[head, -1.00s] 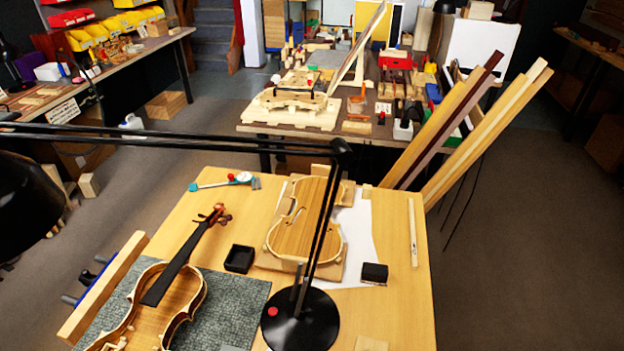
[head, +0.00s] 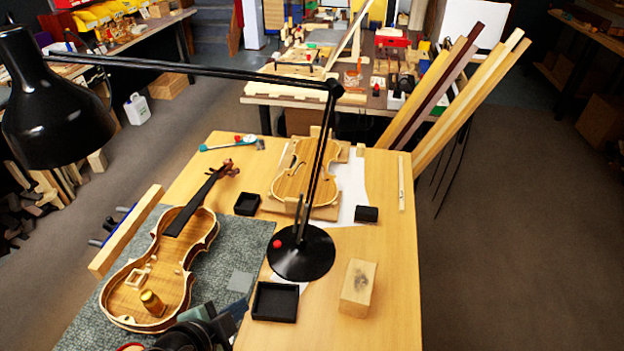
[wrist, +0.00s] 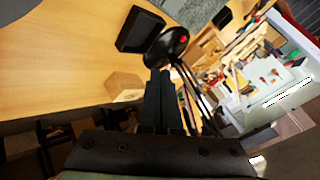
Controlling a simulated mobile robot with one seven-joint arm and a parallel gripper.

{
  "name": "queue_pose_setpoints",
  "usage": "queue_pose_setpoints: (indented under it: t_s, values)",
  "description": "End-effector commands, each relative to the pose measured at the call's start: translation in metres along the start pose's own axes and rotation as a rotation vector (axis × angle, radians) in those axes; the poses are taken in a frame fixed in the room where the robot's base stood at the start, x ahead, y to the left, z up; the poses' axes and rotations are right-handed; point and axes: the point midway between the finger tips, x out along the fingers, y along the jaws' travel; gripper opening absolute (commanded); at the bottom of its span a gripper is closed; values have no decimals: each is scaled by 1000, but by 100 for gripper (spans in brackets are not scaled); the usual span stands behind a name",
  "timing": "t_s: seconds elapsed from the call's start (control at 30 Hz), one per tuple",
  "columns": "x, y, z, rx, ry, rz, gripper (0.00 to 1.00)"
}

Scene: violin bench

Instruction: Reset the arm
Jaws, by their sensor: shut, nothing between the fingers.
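My gripper (wrist: 160,82) shows in the wrist view with its two dark fingers together and nothing between them. In that view it is in front of the black lamp base (wrist: 172,46), with a wooden block (wrist: 122,86) to its left. A dark part of my arm shows at the bottom edge of the head view, over the front of the grey-green mat (head: 85,318). The gripper's fingertips cannot be made out clearly there.
A violin (head: 170,262) lies on the mat. The lamp (head: 303,254) stands mid-bench, beside an open black tray (head: 275,302) and the wooden block (head: 358,287). A violin body (head: 300,178) lies farther back. The bench's right side (head: 400,270) is mostly clear.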

Motion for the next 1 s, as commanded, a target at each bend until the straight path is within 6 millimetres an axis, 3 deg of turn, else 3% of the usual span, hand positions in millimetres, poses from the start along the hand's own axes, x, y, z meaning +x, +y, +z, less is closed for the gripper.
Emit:
queue_pose_setpoints:
  t_s: [0.17,0.27,0.4,0.5,0.63,0.8,0.9,1.0]
  values:
    - [-23,-77,-37,-69,-34,-206,0]
    - [-48,-127,-74,-133,-3,-366,0]
    - [-99,-191,-144,-246,135,-606,0]
    - [-145,-224,-197,-330,290,-753,0]
    - [-216,-248,-264,-444,548,-902,0]
    - [-310,-252,-330,-579,923,-1002,0]
    - [-353,-247,-350,-636,1097,-1019,0]
    - [-380,-242,-361,-672,1212,-1020,0]
